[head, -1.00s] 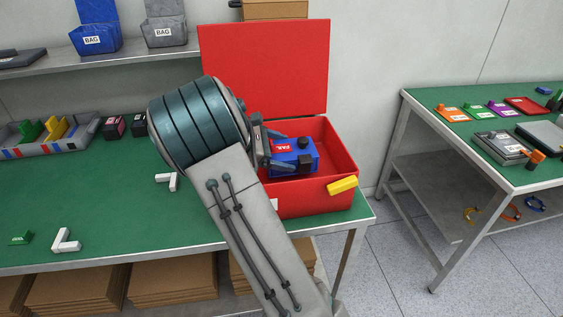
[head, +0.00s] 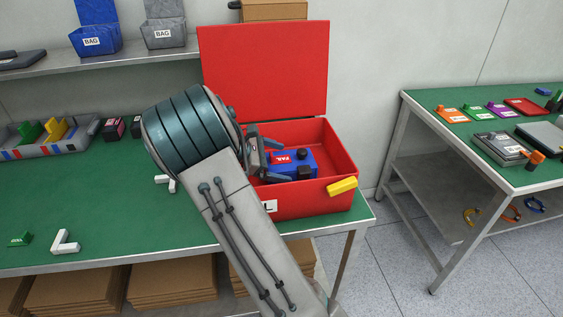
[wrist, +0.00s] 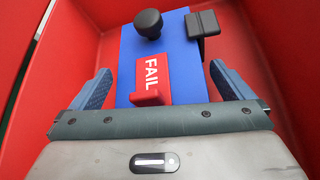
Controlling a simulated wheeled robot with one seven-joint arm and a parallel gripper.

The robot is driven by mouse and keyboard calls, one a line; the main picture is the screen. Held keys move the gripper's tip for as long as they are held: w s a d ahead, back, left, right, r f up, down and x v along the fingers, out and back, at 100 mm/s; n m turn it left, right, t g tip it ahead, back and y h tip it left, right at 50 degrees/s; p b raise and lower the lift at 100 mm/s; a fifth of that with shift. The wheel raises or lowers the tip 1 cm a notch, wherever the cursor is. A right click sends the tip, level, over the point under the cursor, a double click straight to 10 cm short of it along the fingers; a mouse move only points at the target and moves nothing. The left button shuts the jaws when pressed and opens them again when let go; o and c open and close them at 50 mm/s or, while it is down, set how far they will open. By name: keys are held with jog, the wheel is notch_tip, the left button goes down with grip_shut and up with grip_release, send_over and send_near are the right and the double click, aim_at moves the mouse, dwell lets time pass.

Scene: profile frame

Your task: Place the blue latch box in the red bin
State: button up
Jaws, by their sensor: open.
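The blue latch box (head: 304,158), with a red FAIL label and black knobs, lies inside the open red bin (head: 322,205). In the wrist view the blue latch box (wrist: 182,38) sits between the spread fingers, with a gap on each side, and the red bin walls (wrist: 275,45) surround it. My gripper (head: 278,160) is open and reaches into the bin from the left. It also shows in the wrist view (wrist: 165,88), its two blue pads apart from the box. The box's near-left end is partly hidden by the gripper.
The bin's red lid (head: 265,70) stands upright behind it, and a yellow latch (head: 342,186) is on its front. White corner brackets (head: 65,242) and a grey parts tray (head: 70,140) are on the green table (head: 110,205). A second table (head: 470,125) stands to the right.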

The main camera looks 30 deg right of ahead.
jog(key=v, duration=0.6)
jog(key=shift+a+r, duration=0.1)
jog(key=shift+a, duration=0.1)
